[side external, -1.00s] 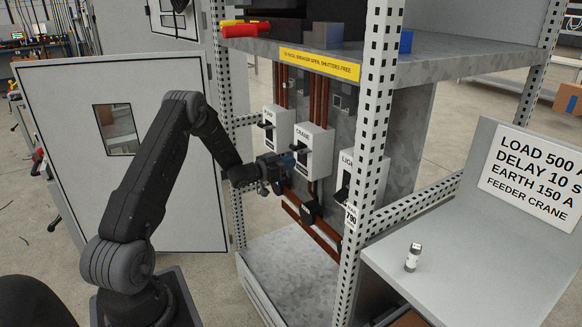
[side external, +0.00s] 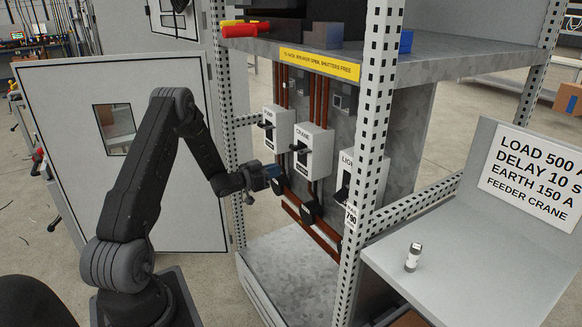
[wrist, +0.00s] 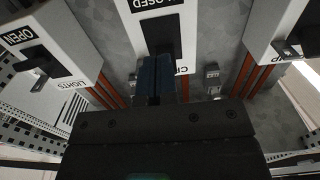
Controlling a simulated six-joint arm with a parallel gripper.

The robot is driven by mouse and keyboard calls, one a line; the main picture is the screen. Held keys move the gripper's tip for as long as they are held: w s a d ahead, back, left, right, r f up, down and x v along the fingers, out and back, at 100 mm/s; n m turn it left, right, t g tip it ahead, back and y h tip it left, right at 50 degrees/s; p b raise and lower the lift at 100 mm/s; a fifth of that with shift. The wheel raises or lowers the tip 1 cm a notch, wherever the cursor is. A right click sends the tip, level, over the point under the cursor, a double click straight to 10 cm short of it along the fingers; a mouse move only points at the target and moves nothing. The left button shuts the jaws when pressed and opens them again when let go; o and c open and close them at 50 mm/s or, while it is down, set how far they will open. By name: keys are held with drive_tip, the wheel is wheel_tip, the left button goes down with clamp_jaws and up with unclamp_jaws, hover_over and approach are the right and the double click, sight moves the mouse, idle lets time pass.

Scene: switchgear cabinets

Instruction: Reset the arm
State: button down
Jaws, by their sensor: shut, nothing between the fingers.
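My arm reaches from the left toward the open cabinet in the side view. My gripper (side external: 276,171) is shut and empty, in front of and below the CRANE switch box (side external: 314,152). In the wrist view the blue fingertips (wrist: 156,78) are together, overlapping the lower part of a box (wrist: 158,22) with a CLOSED label. Whether the fingers touch anything cannot be told.
The PUMP box (side external: 278,130) and the LIGHTS box (side external: 347,170) flank the CRANE box. A perforated post (side external: 372,110) stands at the cabinet's front.

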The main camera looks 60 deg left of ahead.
drive_tip(key=w+d+r+n+g+y, duration=0.1)
drive_tip(key=d+r+g+y, duration=0.35)
drive_tip(key=d+r, duration=1)
drive_tip(key=s+d+r+g+h, duration=0.2)
drive_tip(key=s+d+g, duration=0.2)
drive_tip(key=s+d, duration=0.6)
drive_tip(key=s+d+r+m+g+h, duration=0.1)
drive_tip(key=s+d+g, duration=0.3)
drive_tip(key=s+d, duration=0.6)
drive_tip(key=s+h, duration=0.1)
drive_tip(key=s, duration=0.5)
drive_tip(key=shift+d+r, duration=0.2)
drive_tip(key=shift+r, duration=0.2)
